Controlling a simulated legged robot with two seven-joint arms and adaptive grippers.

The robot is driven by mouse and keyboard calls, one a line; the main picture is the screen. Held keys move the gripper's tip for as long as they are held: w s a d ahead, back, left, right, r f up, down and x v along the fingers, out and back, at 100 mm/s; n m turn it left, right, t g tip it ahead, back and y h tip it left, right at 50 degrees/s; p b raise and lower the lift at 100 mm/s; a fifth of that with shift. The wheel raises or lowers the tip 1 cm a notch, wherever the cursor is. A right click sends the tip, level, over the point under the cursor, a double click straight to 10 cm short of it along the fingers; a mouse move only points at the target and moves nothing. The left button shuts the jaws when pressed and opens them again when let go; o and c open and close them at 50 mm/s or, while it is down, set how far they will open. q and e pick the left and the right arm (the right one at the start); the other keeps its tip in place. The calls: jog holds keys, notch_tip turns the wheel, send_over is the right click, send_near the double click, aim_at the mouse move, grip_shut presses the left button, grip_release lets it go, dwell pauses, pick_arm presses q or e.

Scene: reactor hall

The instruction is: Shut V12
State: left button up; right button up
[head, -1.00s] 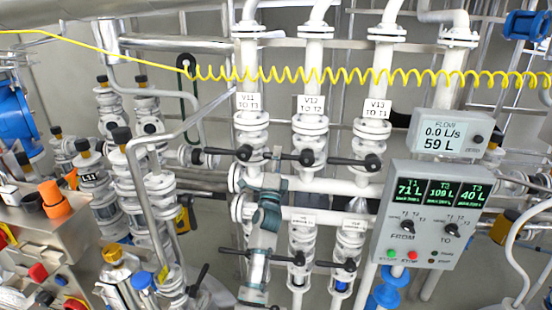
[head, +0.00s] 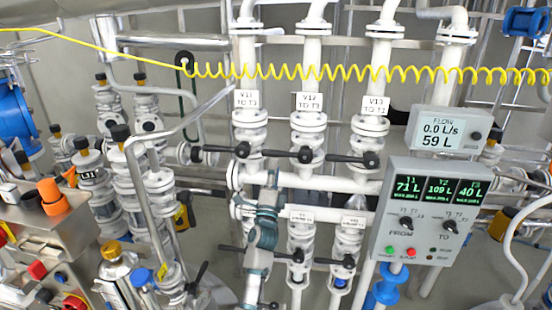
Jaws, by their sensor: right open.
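Valve V12's label plate (head: 308,103) is on the middle of three white vertical pipes. Below it, V12's black lever (head: 284,154) lies horizontal, pointing left from its hub across the pipe's line. My right gripper (head: 271,176) comes up from the bottom centre, in front of the pipes. It is open and empty, and its fingertips are just below the free end of V12's lever, apparently apart from it. The forearm hides part of the pipework below V11. My left gripper is not in view.
V11's lever (head: 213,149) and V13's lever (head: 345,158) also point left at the same height. Lower levers (head: 325,261) sit underneath. A grey control panel (head: 428,212) and a flow display (head: 445,132) reading 0.0 L/s stand at right. A yellow coiled cable (head: 330,74) crosses above.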

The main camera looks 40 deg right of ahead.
jog(key=v, duration=0.6)
jog(key=shift+a, duration=0.2)
jog(key=shift+s+d, duration=0.1)
